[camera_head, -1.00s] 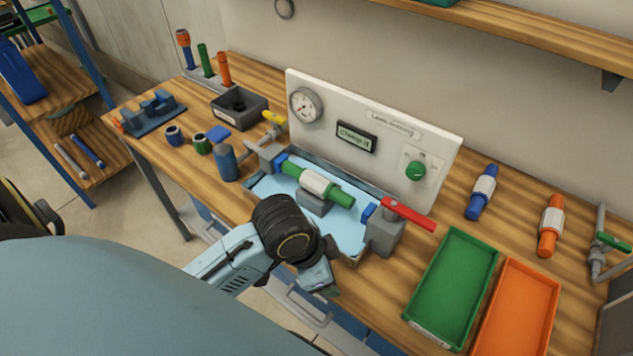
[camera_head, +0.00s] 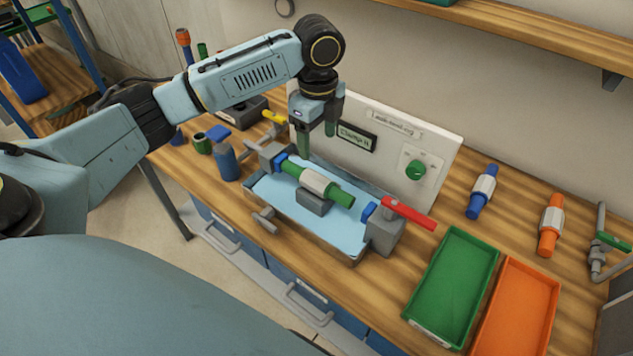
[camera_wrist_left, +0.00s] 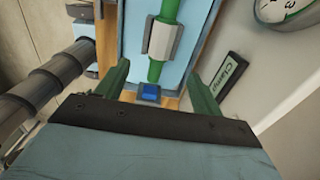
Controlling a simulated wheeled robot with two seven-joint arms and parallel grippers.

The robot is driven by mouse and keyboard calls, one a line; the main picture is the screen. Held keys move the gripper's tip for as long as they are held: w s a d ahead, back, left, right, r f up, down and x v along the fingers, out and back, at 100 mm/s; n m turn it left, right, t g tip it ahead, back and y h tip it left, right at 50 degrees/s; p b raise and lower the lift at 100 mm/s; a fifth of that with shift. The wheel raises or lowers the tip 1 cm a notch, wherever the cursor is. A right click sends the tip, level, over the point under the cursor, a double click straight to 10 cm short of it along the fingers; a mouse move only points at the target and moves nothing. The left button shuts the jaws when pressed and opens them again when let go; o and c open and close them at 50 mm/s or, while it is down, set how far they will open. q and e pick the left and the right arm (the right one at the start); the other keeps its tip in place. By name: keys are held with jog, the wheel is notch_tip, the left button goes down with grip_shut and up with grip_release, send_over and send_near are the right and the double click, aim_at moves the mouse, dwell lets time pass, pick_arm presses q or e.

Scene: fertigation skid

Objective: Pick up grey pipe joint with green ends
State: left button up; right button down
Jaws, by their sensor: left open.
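The pipe joint (camera_head: 314,182) has a pale grey middle and green ends. It lies on a grey block (camera_head: 313,202) in the blue-lined tray (camera_head: 280,207). It also shows at the top of the left wrist view (camera_wrist_left: 162,40), beyond the fingers. My left gripper (camera_head: 316,139) is open and empty, pointing down above the left part of the tray, apart from the joint. Its two green fingers also show in the left wrist view (camera_wrist_left: 157,85), spread apart. My right gripper is not in view.
A clamp with a red handle (camera_head: 408,213) stands at the tray's right end. A green bin (camera_head: 452,320) and an orange bin (camera_head: 515,325) lie to the right. Blue (camera_head: 482,190) and orange (camera_head: 551,225) joints lie behind them.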

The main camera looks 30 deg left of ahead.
pick_arm(q)
send_over(316, 176)
jog(key=f, duration=0.7)
jog(key=shift+s+d+f, duration=0.1)
jog(key=shift+s+d, duration=0.1)
jog(key=shift+d, duration=0.1)
jog(key=f, duration=0.5)
jog(key=shift+w+a+f, duration=0.15)
jog(key=shift+a+f, duration=0.1)
jog(key=shift+f, duration=0.1)
jog(key=c, duration=1.1)
